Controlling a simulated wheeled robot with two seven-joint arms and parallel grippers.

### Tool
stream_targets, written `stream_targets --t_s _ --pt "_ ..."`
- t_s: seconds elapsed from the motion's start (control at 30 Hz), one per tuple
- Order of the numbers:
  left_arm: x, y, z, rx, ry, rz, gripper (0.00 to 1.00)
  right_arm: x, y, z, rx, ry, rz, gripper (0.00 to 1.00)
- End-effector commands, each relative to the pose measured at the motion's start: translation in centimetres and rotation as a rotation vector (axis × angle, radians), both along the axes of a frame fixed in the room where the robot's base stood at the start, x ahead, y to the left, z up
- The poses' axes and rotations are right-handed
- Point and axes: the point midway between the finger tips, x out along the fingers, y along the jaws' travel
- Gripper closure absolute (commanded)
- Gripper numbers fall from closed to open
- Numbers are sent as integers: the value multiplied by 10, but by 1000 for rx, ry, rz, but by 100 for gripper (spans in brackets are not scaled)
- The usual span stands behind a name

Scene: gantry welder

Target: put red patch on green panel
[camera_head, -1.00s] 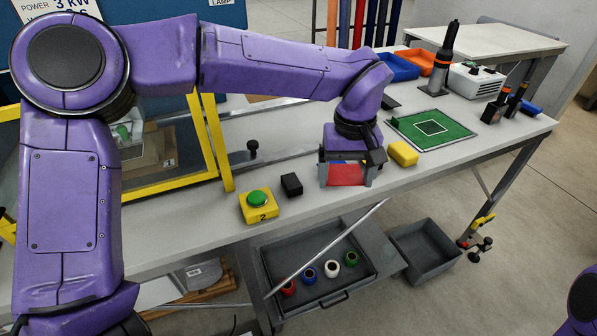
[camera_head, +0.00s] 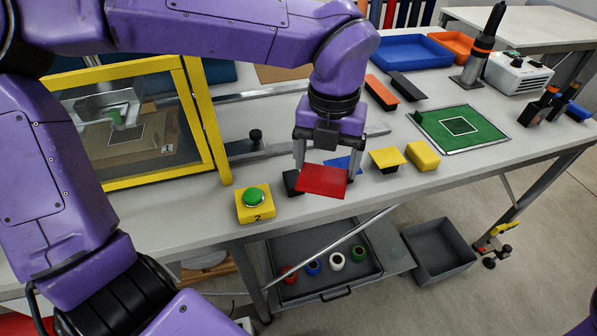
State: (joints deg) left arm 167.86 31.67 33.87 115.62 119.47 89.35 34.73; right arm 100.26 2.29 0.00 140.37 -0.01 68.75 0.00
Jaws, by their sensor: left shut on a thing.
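The red patch (camera_head: 322,181) is a flat red plate in the head view, near the table's front edge. My left gripper (camera_head: 324,176) points down and is shut on the red patch, which looks slightly tilted and raised off the table. The green panel (camera_head: 485,136) lies flat on the table to the right, with a white-outlined square in its middle and a small dark green block at its upper left corner. The panel is apart from the gripper. My right gripper is not in view.
A blue patch (camera_head: 343,164) lies behind the red patch, partly hidden. A yellow patch (camera_head: 386,160) and a yellow block (camera_head: 423,155) stand between gripper and panel. A yellow box with a green button (camera_head: 255,204) is at left. A black torch stand (camera_head: 483,50) is behind the panel.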

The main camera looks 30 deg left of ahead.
Motion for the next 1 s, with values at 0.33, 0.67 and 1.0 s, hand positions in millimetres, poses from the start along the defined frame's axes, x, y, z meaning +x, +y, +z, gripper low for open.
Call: stream_targets --t_s 0.33,0.67,1.0 --pt "-6 0 -1 0 0 533 45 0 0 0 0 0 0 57" --pt "-4 3 -1 1 0 546 45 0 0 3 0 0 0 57" --pt "40 81 -37 2 4 548 45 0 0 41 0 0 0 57"
